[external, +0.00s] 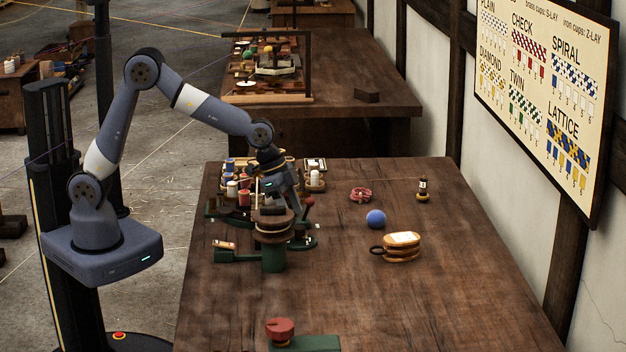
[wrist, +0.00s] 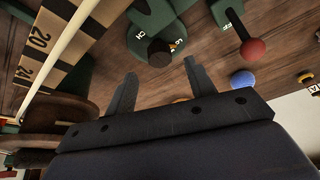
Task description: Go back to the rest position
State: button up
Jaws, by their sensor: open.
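My gripper (wrist: 158,88) is open in the wrist view, its two dark fingers apart with nothing between them. Bare brown table and green machine parts show beyond the fingers. In the external view my arm reaches over the near table (external: 370,290), and the gripper end is low above the green machine (external: 273,258) with round wooden discs. The fingertips are hard to make out there. Whether they touch the machine cannot be told.
A blue ball (external: 376,219), a wooden block with a black ring (external: 402,247), a small dark bottle (external: 423,190) and a red coil (external: 361,195) lie right of the machine. Spools (external: 232,189) stand behind it. A red knob (external: 281,329) is at the front. The table's right side is clear.

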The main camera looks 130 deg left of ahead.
jog(key=a+p+v, duration=0.1)
jog(key=p+v, duration=0.1)
jog(key=v, duration=0.5)
jog(key=shift+s+d+r+n, duration=0.2)
jog(key=shift+r+n, duration=0.1)
jog(key=shift+r, duration=0.15)
jog(key=shift+f, duration=0.1)
jog(key=shift+c, duration=0.3)
dwell(2.5)
